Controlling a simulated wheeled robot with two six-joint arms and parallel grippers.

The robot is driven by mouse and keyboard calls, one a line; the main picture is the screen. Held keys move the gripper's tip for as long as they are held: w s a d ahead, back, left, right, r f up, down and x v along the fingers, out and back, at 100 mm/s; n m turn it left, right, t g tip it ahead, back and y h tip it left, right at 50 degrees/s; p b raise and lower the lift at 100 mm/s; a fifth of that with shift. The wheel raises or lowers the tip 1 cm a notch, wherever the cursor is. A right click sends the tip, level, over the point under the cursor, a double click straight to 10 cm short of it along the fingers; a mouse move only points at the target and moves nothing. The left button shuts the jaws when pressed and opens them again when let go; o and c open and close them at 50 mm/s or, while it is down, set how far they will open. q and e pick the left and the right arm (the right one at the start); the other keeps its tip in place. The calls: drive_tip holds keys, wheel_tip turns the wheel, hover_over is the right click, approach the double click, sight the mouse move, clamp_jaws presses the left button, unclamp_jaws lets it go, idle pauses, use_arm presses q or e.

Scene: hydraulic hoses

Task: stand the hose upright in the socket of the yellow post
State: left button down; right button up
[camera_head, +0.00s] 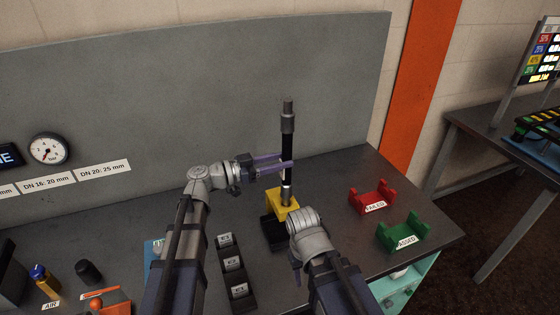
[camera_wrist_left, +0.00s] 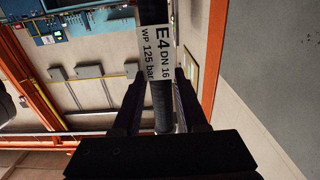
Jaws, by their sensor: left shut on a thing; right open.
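The black hose (camera_head: 288,150) stands about upright, with a grey metal fitting at its top and a bright one at its lower end. My left gripper (camera_head: 286,163) is shut on its middle from the left. The left wrist view shows the hose (camera_wrist_left: 154,60) between the fingers (camera_wrist_left: 158,105), with a label reading E4 DN 16, WP 125 bar. The hose's lower end meets the top of the yellow post (camera_head: 277,207); I cannot tell how deep it sits in the socket.
A black rack (camera_head: 232,263) with labelled slots stands left of the post. A red FAILED cradle (camera_head: 372,197) and a green PASSED cradle (camera_head: 403,232) lie to the right, both empty. A grey panel (camera_head: 200,95) rises behind the bench. The bench behind the cradles is clear.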

use_arm(q)
drive_tip(key=shift+f+b, duration=1.2)
drive_tip(key=shift+f, duration=0.05)
use_arm(e)
drive_tip(key=shift+f, duration=1.25)
use_arm(q)
drive_tip(key=shift+c, duration=1.8)
unclamp_jaws()
drive_tip(key=v, duration=0.7)
drive_tip(key=shift+a, duration=0.4)
drive_tip(key=shift+s, duration=0.25)
use_arm(e)
drive_tip(key=shift+s, duration=0.1)
